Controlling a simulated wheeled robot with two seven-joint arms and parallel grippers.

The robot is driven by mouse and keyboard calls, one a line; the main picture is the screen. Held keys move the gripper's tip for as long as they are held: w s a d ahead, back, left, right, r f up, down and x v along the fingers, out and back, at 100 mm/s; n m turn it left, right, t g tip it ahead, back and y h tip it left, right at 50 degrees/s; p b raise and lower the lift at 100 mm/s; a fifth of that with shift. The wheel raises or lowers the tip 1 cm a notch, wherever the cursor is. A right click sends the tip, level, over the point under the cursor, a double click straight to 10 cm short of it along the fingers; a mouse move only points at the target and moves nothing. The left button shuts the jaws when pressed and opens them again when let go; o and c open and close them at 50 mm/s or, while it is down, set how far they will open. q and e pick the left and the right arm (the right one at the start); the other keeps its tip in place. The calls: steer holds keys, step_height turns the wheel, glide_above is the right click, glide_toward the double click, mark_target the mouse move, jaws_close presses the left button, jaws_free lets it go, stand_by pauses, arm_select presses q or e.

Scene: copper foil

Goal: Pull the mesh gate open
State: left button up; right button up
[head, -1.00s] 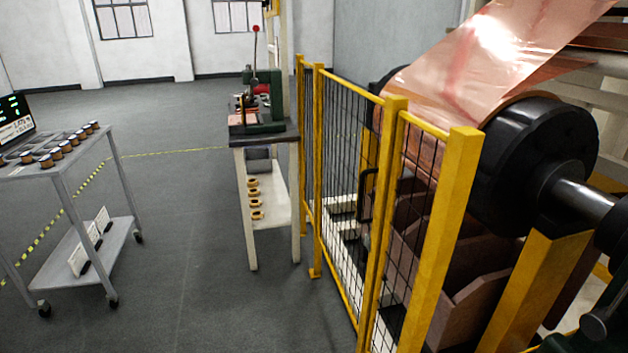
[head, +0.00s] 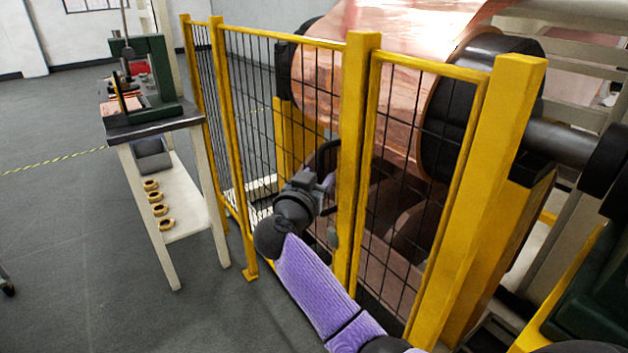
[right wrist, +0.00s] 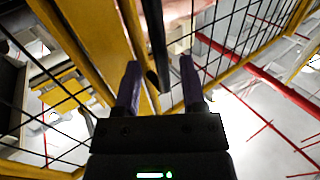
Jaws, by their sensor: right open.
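The mesh gate (head: 285,38) is a yellow frame with black wire mesh, and it stands in line with the fence, looking shut. Its black handle (head: 326,150) is near the yellow post (head: 355,120), partly hidden by my gripper. My right gripper (head: 328,182) is at the handle, in front of the mesh. In the right wrist view, the purple fingers (right wrist: 160,82) are spread, with the dark handle bar (right wrist: 154,40) between or just ahead of them; I cannot tell if they touch it. My left gripper is not in view.
A fixed mesh panel (head: 405,150) and a thick yellow post (head: 490,200) stand right of the gate. Behind is a large copper foil roll (head: 385,90). A workbench (head: 155,127) with a green press stands left of the fence. Grey floor (head: 75,230) is clear at the left.

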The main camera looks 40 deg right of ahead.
steer(key=shift+b+x, duration=0.3)
steer(key=shift+x, duration=0.55)
steer(key=shift+w+d, duration=0.25)
steer(key=shift+d, duration=0.25)
jaws_close()
stand_by(0.3)
